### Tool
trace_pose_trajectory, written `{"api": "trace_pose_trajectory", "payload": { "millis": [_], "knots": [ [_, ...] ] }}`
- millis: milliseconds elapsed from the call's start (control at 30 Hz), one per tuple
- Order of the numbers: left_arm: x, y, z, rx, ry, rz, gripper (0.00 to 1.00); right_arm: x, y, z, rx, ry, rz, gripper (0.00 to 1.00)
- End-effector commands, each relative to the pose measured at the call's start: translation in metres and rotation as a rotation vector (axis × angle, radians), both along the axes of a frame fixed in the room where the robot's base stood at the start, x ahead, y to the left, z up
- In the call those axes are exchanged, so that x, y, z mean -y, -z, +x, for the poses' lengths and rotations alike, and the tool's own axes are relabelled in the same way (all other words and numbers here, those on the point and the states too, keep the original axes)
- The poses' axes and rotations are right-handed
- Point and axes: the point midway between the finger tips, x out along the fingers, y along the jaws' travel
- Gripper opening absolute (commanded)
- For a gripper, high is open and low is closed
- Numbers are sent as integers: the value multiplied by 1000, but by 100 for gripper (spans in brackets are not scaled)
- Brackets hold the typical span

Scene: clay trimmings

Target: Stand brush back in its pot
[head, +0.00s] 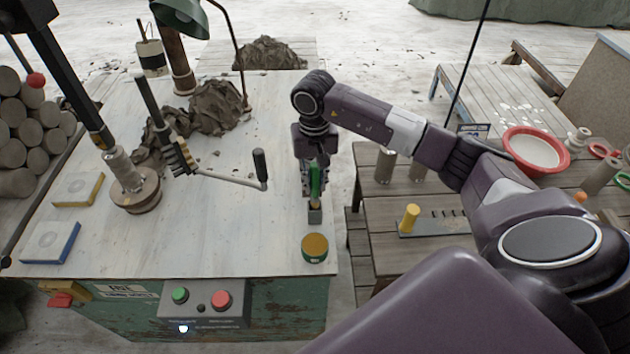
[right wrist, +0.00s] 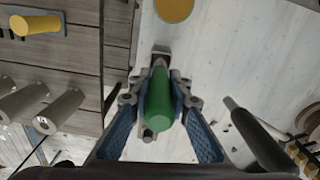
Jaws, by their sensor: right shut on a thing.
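My right gripper (head: 314,180) is shut on an upright brush with a green handle (head: 315,184) and a grey lower end. The brush is near the right edge of the white-topped workbench; I cannot tell whether its lower end touches the top. In the right wrist view the green handle (right wrist: 160,100) sits between the blue-padded fingers (right wrist: 158,112). A short round green pot with an ochre top (head: 315,246) stands on the bench just nearer than the brush, apart from it. Its ochre top also shows in the right wrist view (right wrist: 174,8). My left gripper is not in view.
A crank handle (head: 260,168) stands up left of the gripper. Clay trimmings (head: 215,107) lie at the back. A panel with green and red buttons (head: 203,301) is on the bench front. A wooden table (head: 385,250) is at right. The bench between crank and pot is clear.

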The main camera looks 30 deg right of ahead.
Motion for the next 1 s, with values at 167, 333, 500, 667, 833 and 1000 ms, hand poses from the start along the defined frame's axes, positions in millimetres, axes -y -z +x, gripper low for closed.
{"api": "trace_pose_trajectory", "payload": {
  "millis": [167,333,500,667,833,1000],
  "knots": [
    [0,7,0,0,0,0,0,0,6,0,1,0,0,0],
    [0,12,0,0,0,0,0,0,9,0,1,0,0,0],
    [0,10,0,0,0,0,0,0,8,0,0,0,0,26],
    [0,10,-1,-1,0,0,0,0,8,0,0,0,0,35],
    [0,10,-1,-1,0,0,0,0,8,0,0,0,0,35],
    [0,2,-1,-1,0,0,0,0,0,0,0,0,1,35]
  ]
}}
